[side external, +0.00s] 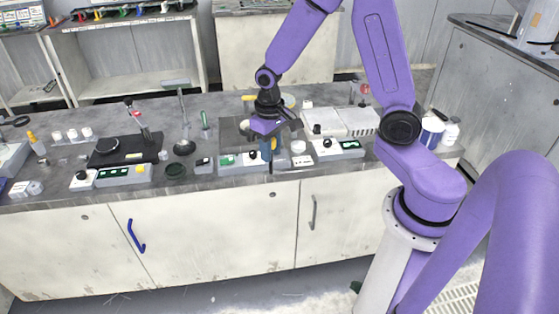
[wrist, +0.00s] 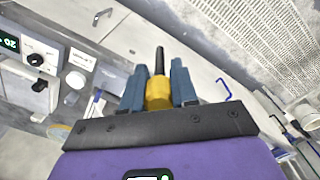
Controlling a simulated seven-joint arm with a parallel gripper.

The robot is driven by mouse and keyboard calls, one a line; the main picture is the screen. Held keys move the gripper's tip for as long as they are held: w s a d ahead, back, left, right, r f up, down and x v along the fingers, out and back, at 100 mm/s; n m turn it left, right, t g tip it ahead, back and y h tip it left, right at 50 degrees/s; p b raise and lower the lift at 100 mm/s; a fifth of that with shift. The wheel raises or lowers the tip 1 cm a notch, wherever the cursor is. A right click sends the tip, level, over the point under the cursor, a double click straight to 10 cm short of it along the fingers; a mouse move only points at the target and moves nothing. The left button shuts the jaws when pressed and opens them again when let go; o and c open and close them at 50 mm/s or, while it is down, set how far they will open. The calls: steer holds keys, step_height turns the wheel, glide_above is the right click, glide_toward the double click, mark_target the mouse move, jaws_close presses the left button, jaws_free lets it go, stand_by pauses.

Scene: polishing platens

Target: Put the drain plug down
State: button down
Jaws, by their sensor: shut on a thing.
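The drain plug (wrist: 158,95) has a yellow body and a dark, thin stem. My gripper (wrist: 158,84) is shut on its yellow body with a blue finger on each side, and the stem points out past the fingertips. In the side external view, my gripper (side external: 268,150) is at the front edge of the grey bench (side external: 222,181). There the plug is small and mostly hidden by the fingers. I cannot tell for certain whether its stem touches anything.
A control box (side external: 236,160) with a green display is left of my gripper, and another (side external: 338,148) is to the right. A small white tub (side external: 298,147) is close by on the right. A polishing plate (side external: 107,145) and several white jars are farther left. Cabinet doors drop below the edge.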

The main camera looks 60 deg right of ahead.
steer(key=w+d+m, duration=0.3)
steer(key=d+m, duration=1.3)
steer(key=d, duration=1.1)
steer(key=shift+f, duration=0.45)
steer(key=shift+w, duration=0.15)
steer(key=shift+w+d+f, duration=1.3)
steer(key=shift+w+f, duration=0.65)
steer(key=shift+f, duration=0.15)
steer(key=shift+w+d+f, duration=1.25)
steer(key=shift+w+f, duration=0.65)
steer(key=shift+f, duration=0.2)
steer(key=shift+w+d+f, duration=1.3)
steer(key=shift+w+f, duration=0.65)
steer(key=shift+f, duration=0.15)
steer(key=shift+f, duration=0.15)
steer(key=c, duration=0.9)
jaws_free()
